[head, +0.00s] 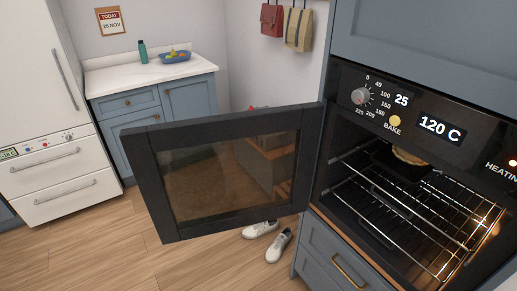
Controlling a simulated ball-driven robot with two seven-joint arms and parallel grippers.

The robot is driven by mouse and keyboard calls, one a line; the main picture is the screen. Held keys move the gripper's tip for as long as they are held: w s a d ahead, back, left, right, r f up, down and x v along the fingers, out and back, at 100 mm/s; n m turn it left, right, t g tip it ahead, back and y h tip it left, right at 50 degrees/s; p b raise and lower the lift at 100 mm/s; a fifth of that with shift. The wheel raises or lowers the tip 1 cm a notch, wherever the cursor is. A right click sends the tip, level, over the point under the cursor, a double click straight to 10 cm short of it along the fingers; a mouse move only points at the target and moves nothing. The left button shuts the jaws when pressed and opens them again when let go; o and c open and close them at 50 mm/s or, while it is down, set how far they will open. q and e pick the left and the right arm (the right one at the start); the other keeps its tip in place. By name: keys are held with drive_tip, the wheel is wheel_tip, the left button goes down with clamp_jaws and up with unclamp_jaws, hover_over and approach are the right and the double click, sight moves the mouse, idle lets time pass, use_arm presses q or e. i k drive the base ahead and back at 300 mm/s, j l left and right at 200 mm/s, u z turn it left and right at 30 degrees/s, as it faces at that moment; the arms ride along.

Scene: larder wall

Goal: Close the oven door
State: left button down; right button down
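The oven door (158,188) is a black frame around a glass pane. It stands wide open, swung out to the left from its hinge side at the left edge of the oven (341,84). The oven cavity on the right is lit. It holds wire racks (425,218) and a dark pan with something pale in it (409,156), partly hidden by the upper edge. The panel shows 25, 120 C, BAKE and HEATING. Neither of my grippers shows in the head view.
A blue drawer (335,262) is below the oven. White shoes (279,245) lie on the wooden floor beneath the door. A white fridge (40,75) stands at the left. A blue counter (150,72) with a bottle (143,52) and fruit bowl (175,58) is behind. Bags (298,29) hang on the wall.

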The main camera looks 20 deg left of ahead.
sight(196, 177)
drive_tip(key=k+z, duration=0.1)
drive_tip(key=k, duration=0.5)
drive_tip(key=k+l+z, duration=0.1)
drive_tip(key=k, duration=0.55)
drive_tip(key=z, duration=0.45)
drive_tip(key=j+z, duration=0.15)
drive_tip(key=z, duration=0.35)
drive_tip(key=j+z, duration=0.15)
drive_tip(key=z, duration=0.3)
drive_tip(key=j+z, duration=0.1)
drive_tip(key=z, duration=0.4)
drive_tip(key=k+j, duration=0.15)
drive_tip(key=j, duration=0.5)
drive_tip(key=k+j, duration=0.1)
drive_tip(key=j, duration=0.55)
drive_tip(key=k+j, duration=0.15)
drive_tip(key=j, duration=0.45)
drive_tip(key=k+j, duration=0.1)
drive_tip(key=j, duration=0.55)
drive_tip(key=k+j, duration=0.15)
drive_tip(key=j, duration=0.5)
drive_tip(key=k+j, duration=0.15)
drive_tip(key=j, duration=0.45)
drive_tip(key=k+j+z, duration=0.1)
drive_tip(key=j, duration=0.55)
drive_tip(key=k+j, duration=0.15)
drive_tip(key=j, duration=0.5)
